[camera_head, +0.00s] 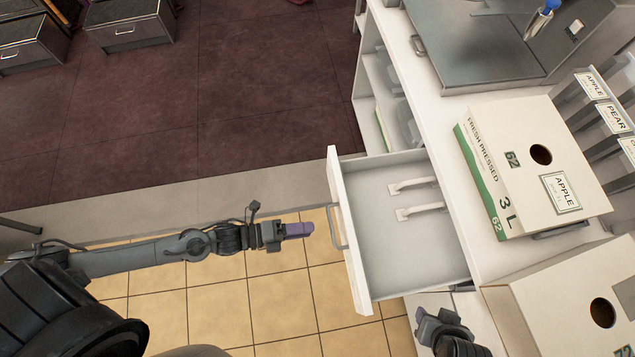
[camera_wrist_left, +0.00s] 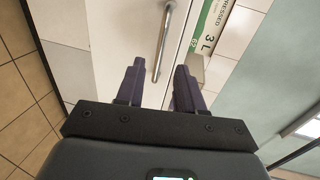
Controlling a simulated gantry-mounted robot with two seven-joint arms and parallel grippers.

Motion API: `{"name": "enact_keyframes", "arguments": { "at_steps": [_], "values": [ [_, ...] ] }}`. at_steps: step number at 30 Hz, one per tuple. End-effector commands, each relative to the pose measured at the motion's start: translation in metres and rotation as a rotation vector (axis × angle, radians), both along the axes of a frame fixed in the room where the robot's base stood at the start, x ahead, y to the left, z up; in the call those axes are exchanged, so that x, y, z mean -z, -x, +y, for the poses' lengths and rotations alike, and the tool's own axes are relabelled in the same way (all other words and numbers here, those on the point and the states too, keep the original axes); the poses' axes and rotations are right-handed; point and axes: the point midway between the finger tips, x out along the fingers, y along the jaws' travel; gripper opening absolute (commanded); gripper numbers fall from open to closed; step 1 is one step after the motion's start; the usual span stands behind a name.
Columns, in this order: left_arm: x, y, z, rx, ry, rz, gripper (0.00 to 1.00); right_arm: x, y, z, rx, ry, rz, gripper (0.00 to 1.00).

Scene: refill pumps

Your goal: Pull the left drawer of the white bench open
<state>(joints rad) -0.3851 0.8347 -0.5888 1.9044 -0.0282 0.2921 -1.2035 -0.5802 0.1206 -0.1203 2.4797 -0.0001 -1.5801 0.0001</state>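The left drawer (camera_head: 415,255) of the white bench (camera_head: 465,170) stands pulled out in the head view, its inside showing. Its bar handle (camera_head: 336,228) is on the drawer front. My left gripper (camera_head: 301,229) points at the handle from the left, a short gap away. In the left wrist view my left gripper (camera_wrist_left: 160,70) is open, its two purple fingers apart. The handle (camera_wrist_left: 163,42) shows between and beyond the fingertips. My right gripper (camera_head: 428,318) is at the bottom of the head view, by the bench front; its fingers are not clear.
Two white pump-like pieces (camera_head: 413,186) lie in the drawer. An apple carton (camera_head: 535,160) stands on the bench, with another carton (camera_head: 570,300) nearer. A metal unit (camera_head: 480,45) sits at the back. Open shelves (camera_head: 385,95) lie beyond the drawer.

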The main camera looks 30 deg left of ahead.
Motion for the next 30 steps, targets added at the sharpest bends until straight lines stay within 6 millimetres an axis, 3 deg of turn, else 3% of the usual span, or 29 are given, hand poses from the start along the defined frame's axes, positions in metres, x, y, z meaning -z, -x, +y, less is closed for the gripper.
{"name": "enact_keyframes", "arguments": {
  "at_steps": [6,11,26,30],
  "values": [
    [-0.006,0.019,0.022,0.001,-0.001,0.002,0.37,-0.004,0.000,0.000,0.000,0.000,0.000,0.43],
    [-0.009,0.025,0.029,0.002,0.002,0.000,0.37,-0.005,0.000,0.000,0.000,0.000,-0.001,0.43],
    [-0.009,0.027,0.030,0.000,0.003,0.002,0.37,-0.005,0.000,0.000,0.001,0.000,-0.001,0.43],
    [-0.010,0.027,0.020,-0.022,0.037,0.005,0.37,-0.005,0.000,0.000,0.001,0.000,-0.001,0.43]
  ]
}}
